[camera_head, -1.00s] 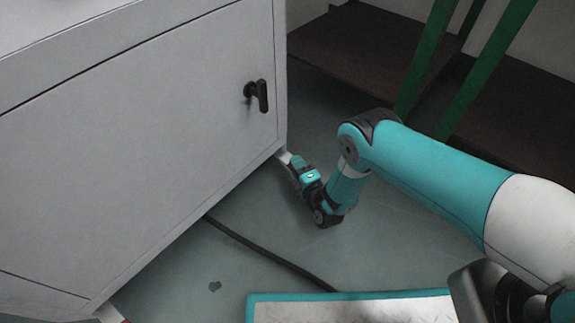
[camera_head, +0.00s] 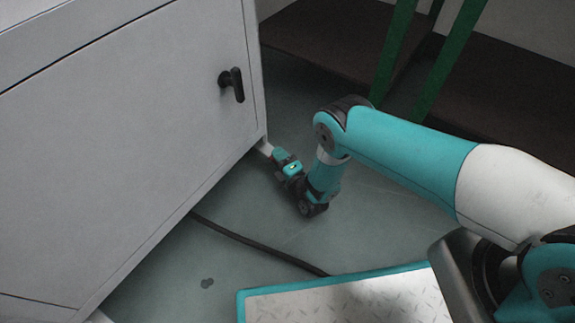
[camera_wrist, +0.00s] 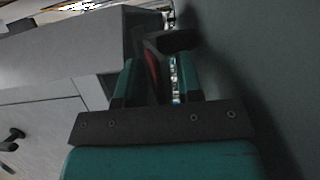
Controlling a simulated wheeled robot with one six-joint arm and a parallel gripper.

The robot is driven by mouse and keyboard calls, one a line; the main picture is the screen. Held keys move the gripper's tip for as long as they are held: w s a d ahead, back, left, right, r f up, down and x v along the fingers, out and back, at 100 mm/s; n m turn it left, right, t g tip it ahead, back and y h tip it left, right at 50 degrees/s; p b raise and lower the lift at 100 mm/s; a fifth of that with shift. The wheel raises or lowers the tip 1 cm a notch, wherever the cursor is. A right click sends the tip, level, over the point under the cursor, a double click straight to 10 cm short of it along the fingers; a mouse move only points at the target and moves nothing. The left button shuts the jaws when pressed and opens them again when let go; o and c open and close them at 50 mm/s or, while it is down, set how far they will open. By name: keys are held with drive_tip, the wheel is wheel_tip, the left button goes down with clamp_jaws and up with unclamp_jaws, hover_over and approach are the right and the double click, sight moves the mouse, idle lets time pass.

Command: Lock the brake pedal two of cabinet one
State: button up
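Cabinet one, taken to be the light grey cabinet (camera_head: 120,130), fills the left of the head view; it also shows in the wrist view (camera_wrist: 60,55). My gripper (camera_head: 274,155) is low by the floor, at the cabinet's near right bottom corner. In the wrist view its two teal fingers (camera_wrist: 159,75) are apart. A narrow red part (camera_wrist: 153,72) and a dark, rounded part (camera_wrist: 176,41) show between and just beyond the fingers; these may be the brake pedal. I cannot tell whether the fingers touch it. The pedal is not distinguishable in the head view.
A black cable (camera_head: 255,243) runs along the floor from under the cabinet. A teal-edged metal plate (camera_head: 350,300) lies at the front. Green posts (camera_head: 395,50) and a dark brown platform (camera_head: 330,40) stand behind my arm. The grey floor right of the corner is clear.

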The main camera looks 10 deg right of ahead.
drive_tip(key=p+v, duration=0.8)
drive_tip(key=v, duration=0.9)
drive_tip(key=shift+s+d, duration=0.1)
drive_tip(key=shift+s, duration=0.05)
